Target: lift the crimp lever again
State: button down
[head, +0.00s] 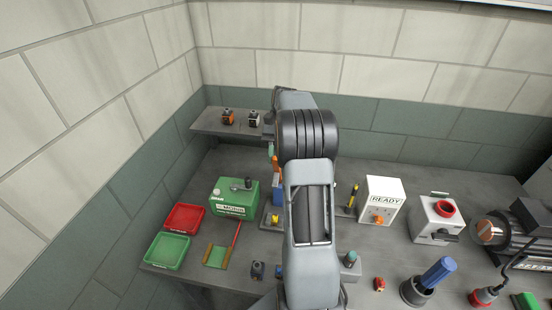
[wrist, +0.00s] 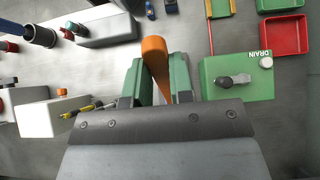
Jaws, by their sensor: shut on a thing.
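The orange crimp lever (wrist: 155,50) stands between the two green fingers of my gripper (wrist: 158,72) in the wrist view. My gripper is shut on it, and the lever's rounded end shows beyond the fingertips. In the head view the lever (head: 276,164) shows as a narrow orange strip left of my arm, above a blue part (head: 277,189). My arm hides much of this spot, and only a bit of green finger (head: 270,150) shows there. The lever's lower end and pivot are hidden in the wrist view.
A green pump box (head: 234,197) stands left of the lever, with red (head: 184,218) and green (head: 167,251) trays beyond. A white READY box (head: 380,201) stands to the right. A shelf (head: 205,123) with small parts is on the back wall.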

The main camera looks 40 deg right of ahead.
jog(key=c, duration=1)
grip_release()
